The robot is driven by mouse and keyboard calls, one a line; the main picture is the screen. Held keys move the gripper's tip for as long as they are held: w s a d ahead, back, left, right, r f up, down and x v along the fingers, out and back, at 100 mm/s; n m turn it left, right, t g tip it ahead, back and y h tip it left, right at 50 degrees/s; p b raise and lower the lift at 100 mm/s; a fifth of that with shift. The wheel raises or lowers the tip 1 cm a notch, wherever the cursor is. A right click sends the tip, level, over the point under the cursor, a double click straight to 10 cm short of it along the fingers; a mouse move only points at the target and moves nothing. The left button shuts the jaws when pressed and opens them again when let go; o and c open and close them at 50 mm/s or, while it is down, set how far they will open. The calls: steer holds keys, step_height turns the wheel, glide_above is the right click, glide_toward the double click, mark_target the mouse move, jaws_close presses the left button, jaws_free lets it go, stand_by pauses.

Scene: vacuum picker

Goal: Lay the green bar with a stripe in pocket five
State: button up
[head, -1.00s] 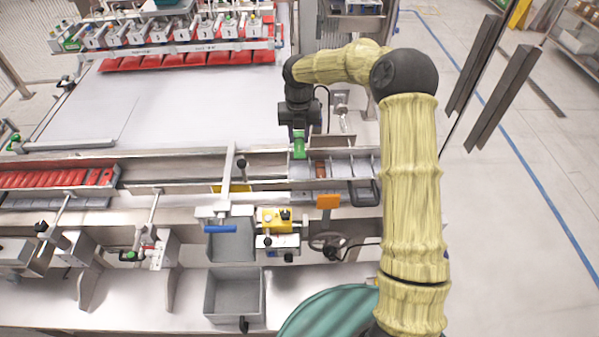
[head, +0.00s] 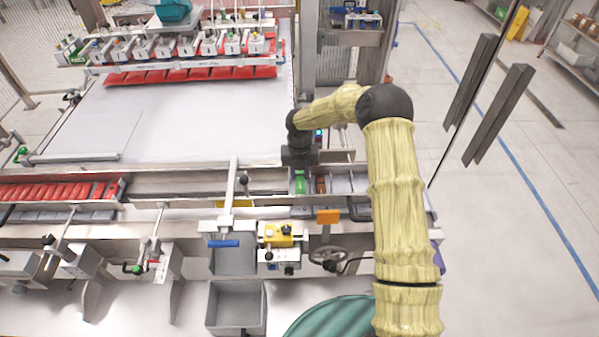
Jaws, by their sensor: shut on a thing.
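The green bar (head: 299,183) stands out against the left end of a row of grey pockets (head: 342,184), just left of a brown bar (head: 320,184). It appears to be in or just over the leftmost visible pocket. I cannot tell whether it touches the floor there, and I make out no stripe or pocket number. My gripper (head: 299,166) is dark and points down at the far end of the green bar. It is shut on the bar, with its fingertips mostly hidden.
Pockets right of the brown bar look empty. A long rail channel (head: 200,184) runs left to a tray of red bars (head: 60,190). An orange block (head: 327,216) and a yellow device (head: 280,234) sit in front. A wide pale table (head: 190,120) lies behind, clear in the middle.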

steer(key=shift+f, duration=0.5)
steer(key=shift+f, duration=0.1)
steer(key=shift+w+f, duration=0.1)
steer(key=shift+f, duration=0.2)
steer(key=shift+f+b, duration=0.2)
steer(key=shift+b, duration=0.1)
steer(key=o, duration=1)
steer(key=shift+o, duration=0.2)
